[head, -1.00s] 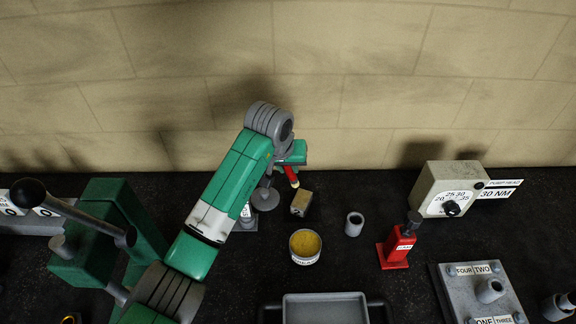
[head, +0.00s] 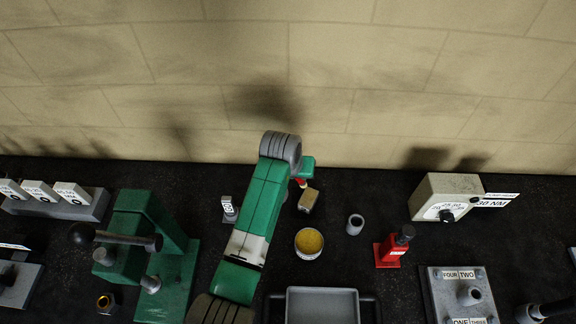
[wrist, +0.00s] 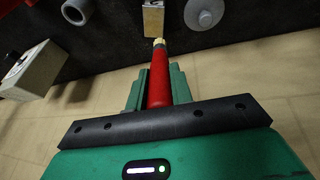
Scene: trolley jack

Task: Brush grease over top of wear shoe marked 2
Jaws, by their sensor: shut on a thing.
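My gripper (wrist: 158,90) is shut on a red-handled brush (wrist: 159,75) with a pale yellow tip. In the head view the brush (head: 301,183) is mostly hidden behind my arm and gripper. A small tan block (head: 308,198) stands just in front of the brush tip; it also shows in the wrist view (wrist: 153,20), straight ahead of the tip. A mark on it is too small to read, and I cannot tell whether the tip touches it. A round tin of yellow grease (head: 309,242) stands nearer. A grey piece with a white label (head: 229,208) stands left of my arm.
A grey cylinder (head: 355,224), a red bottle jack (head: 394,247) and a dial box (head: 446,197) stand to the right. A grey tray (head: 322,294) lies in front. A green press (head: 140,245) stands at left. A numbered plate (head: 462,293) is at lower right. The wall closes the back.

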